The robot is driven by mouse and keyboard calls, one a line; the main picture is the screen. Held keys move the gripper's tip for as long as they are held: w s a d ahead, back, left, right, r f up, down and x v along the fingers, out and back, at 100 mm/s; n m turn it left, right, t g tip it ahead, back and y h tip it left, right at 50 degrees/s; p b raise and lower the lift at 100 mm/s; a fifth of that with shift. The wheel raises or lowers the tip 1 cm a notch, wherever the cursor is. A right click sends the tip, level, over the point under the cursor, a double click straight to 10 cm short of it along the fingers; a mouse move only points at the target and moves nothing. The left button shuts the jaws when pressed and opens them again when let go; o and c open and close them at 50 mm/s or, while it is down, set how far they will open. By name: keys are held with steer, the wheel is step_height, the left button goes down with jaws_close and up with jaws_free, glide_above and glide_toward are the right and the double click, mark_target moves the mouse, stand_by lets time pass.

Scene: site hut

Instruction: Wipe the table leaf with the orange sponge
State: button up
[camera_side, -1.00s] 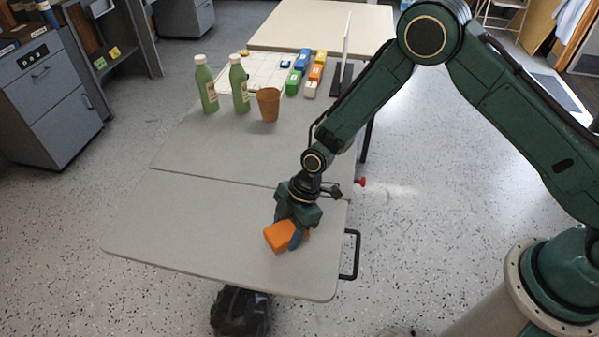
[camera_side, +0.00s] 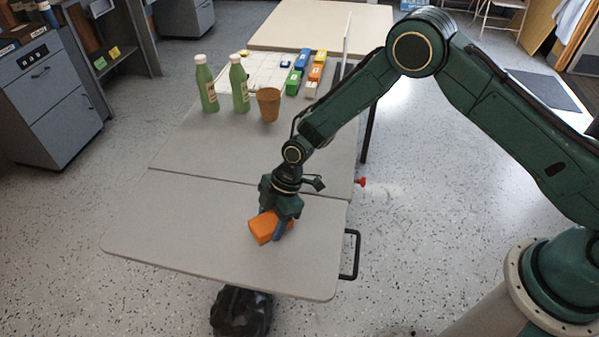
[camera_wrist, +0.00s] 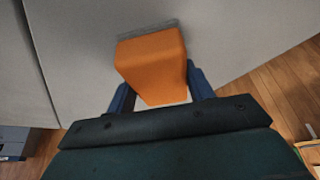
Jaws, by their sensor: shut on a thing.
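The orange sponge (camera_side: 265,227) is held between the blue fingers of my gripper (camera_side: 278,231), low over the table leaf (camera_side: 180,223). It looks to be touching the leaf or very close to it. In the wrist view the sponge (camera_wrist: 150,62) sits between the two fingers of my gripper (camera_wrist: 160,90), with the grey leaf (camera_wrist: 85,60) around it. A thin grey strip shows along the sponge's far edge. The leaf is the near, grey part of the table, past a seam. The sponge's underside is hidden.
Two green bottles (camera_side: 239,84), a brown cup (camera_side: 268,104) and several coloured blocks (camera_side: 301,61) stand on the table beyond the seam. A black handle (camera_side: 350,254) sticks out at the leaf's right edge. A black bag (camera_side: 241,312) is on the floor below. The leaf's left side is clear.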

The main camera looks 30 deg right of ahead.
mark_target(304, 239)
steer(key=shift+s+d, duration=3)
steer(key=shift+d, duration=0.05)
steer(key=shift+s+d+r, duration=0.1)
steer(key=shift+s+d, duration=0.05)
steer(key=shift+s, duration=0.05)
step_height(304, 239, up, 8)
